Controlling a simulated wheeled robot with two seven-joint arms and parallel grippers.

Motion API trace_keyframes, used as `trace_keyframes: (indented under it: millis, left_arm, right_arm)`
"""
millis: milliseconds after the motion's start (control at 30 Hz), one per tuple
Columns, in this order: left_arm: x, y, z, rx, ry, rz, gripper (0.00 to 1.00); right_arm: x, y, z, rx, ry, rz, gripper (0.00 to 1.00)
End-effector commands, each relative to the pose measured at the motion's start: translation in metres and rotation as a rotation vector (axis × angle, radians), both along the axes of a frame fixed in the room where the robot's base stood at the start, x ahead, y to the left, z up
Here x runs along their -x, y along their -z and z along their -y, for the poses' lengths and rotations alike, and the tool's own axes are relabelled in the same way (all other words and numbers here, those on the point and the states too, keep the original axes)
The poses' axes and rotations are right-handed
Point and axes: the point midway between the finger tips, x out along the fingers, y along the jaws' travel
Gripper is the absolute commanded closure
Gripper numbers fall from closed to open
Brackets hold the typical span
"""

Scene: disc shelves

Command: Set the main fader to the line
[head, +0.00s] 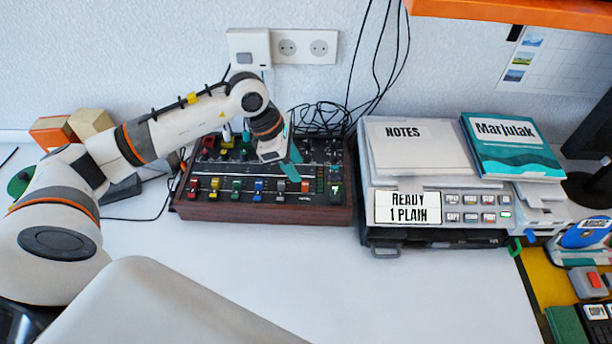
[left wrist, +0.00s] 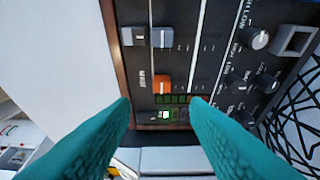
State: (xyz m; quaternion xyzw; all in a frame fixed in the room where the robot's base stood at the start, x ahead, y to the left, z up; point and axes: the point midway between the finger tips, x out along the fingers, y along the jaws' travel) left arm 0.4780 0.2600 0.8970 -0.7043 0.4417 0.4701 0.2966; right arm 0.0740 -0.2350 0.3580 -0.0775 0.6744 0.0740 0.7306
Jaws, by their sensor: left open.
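The mixer (head: 265,212) is a dark panel in a wooden case at the back of the desk. Its main fader has an orange cap (head: 305,186), right of several other coloured caps. In the left wrist view the orange cap (left wrist: 162,84) stands beside a small, hard-to-read label. My left gripper (head: 291,158) hangs over the right part of the mixer. Its teal fingers (left wrist: 160,106) are open and empty, with the cap seen between and just past their tips, apart from both. I cannot clearly make out a target line by the fader. My right gripper is not in view.
A grey printer (head: 455,208) with notes (head: 420,155) and a teal book (head: 515,150) stands close to the mixer's right. Black cables (head: 322,118) lie behind the mixer. Boxes (head: 90,123) stand at the left. The white desk in front (head: 300,270) is clear.

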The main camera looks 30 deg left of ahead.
Motion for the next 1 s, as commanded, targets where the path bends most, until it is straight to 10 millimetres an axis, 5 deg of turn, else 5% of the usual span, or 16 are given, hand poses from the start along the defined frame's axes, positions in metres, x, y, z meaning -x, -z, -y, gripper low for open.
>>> trace_keyframes:
  millis: [300, 733, 1000]
  left_arm:
    - [-0.009, 0.049, 0.019, 0.003, -0.001, -0.001, 0.58]
    - [-0.011, 0.061, 0.023, 0.001, -0.001, 0.000, 0.58]
    - [-0.011, 0.060, 0.023, 0.001, -0.001, 0.000, 0.99]
  right_arm:
    - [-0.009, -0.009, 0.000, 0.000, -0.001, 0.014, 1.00]
    - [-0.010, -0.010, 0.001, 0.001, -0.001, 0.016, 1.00]
    - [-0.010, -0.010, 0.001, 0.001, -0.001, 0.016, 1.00]
